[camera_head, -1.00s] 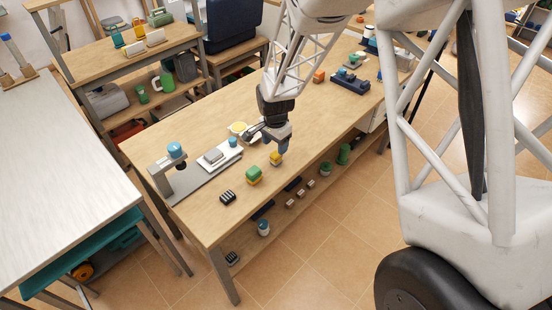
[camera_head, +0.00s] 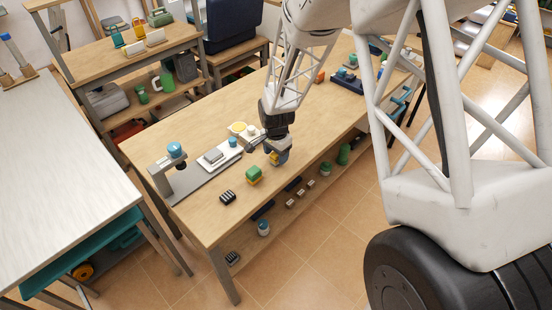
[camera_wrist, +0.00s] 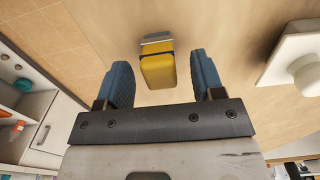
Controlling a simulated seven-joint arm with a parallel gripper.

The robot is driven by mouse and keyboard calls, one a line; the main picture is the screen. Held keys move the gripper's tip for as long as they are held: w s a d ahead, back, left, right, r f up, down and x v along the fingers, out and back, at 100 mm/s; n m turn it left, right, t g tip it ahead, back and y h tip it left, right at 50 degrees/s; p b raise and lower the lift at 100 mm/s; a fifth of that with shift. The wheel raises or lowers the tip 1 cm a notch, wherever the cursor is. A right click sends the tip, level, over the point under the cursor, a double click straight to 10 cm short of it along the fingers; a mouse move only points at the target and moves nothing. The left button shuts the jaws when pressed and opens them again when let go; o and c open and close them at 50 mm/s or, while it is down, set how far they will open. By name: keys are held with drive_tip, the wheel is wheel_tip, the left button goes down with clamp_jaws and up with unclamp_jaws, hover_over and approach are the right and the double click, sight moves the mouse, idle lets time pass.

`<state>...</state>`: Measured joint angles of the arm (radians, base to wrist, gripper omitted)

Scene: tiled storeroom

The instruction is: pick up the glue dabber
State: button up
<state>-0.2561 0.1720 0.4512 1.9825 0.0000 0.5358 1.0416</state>
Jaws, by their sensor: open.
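A small yellow block with a grey edge strip, which looks like the glue dabber (camera_wrist: 158,70), lies on the wooden workbench (camera_head: 215,115). In the head view only a bit of its yellow (camera_head: 273,158) shows beside my gripper (camera_head: 281,156), near the bench's front edge. In the wrist view my gripper (camera_wrist: 160,62) is open, with one blue finger on each side of the yellow block. There is a gap on both sides, and neither finger appears to touch it.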

drive_tip(key=shift+f, duration=0.95)
drive_tip(key=shift+c, duration=0.4)
drive_tip(key=c, duration=0.9)
drive_tip(key=shift+r, duration=0.1)
drive_tip(key=shift+r, duration=0.7)
drive_tip(key=shift+s+d+r, duration=0.1)
drive_tip(key=shift+s+r, duration=0.15)
drive_tip(key=shift+r, duration=0.3)
drive_tip(key=shift+s+r, duration=0.25)
drive_tip(key=shift+r, duration=0.25)
drive_tip(key=s+d, duration=0.1)
drive_tip(key=s, duration=0.3)
drive_tip(key=s+d+r, duration=0.1)
drive_tip(key=s, duration=0.4)
drive_tip(key=s+d, duration=0.1)
drive_tip(key=s, duration=0.4)
drive_tip(key=shift+s+d+r, duration=0.15)
drive_tip(key=shift+s+d, duration=0.1)
drive_tip(key=shift+d, duration=0.1)
